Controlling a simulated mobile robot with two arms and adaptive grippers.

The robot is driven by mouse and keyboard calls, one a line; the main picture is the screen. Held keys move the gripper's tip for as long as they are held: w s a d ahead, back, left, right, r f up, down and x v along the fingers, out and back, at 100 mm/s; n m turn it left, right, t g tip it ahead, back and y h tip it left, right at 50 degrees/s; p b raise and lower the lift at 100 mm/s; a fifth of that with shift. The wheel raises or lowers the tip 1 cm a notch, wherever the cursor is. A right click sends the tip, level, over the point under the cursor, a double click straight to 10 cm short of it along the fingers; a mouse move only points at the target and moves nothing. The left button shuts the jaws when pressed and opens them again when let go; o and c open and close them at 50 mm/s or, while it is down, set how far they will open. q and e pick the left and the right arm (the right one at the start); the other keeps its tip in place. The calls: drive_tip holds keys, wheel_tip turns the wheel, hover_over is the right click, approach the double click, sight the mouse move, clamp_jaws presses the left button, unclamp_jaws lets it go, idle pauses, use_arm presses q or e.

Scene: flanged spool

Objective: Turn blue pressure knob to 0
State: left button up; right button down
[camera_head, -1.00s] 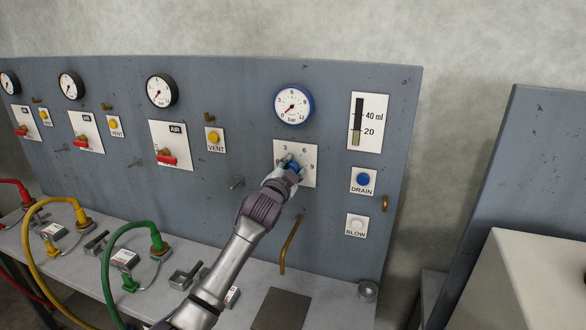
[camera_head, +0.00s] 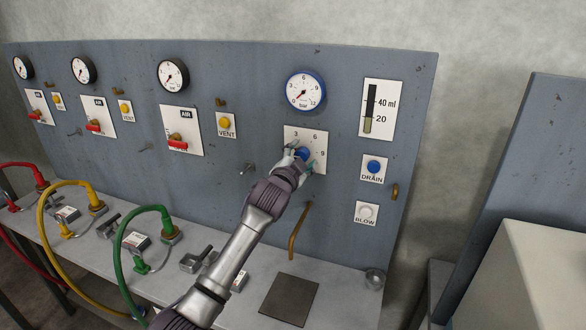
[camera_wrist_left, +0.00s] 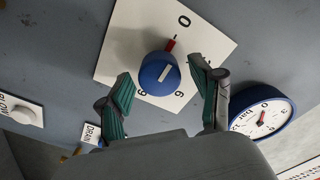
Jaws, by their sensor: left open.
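The blue pressure knob (camera_head: 302,153) sits on a white square dial plate (camera_head: 320,138) on the grey panel, below the blue-rimmed gauge (camera_head: 305,91). My left gripper (camera_head: 304,160) is at the dial. In the left wrist view its green-padded fingers (camera_wrist_left: 160,66) are open, one on each side of the knob, with visible gaps beside it. The gauge needle points to the lower left, near 0. My right gripper is not in view.
Right of the dial are the drain button (camera_head: 374,166), the blow button (camera_head: 367,212) and a level scale (camera_head: 381,108). A brass pipe (camera_head: 297,232) is below the dial. Red-handled air valves (camera_head: 178,143) and coloured hoses (camera_head: 131,224) are to the left.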

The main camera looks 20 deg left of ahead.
use_arm(q)
drive_tip(key=s, duration=1)
drive_tip(key=shift+s+a, duration=0.25)
drive_tip(key=shift+s, duration=0.15)
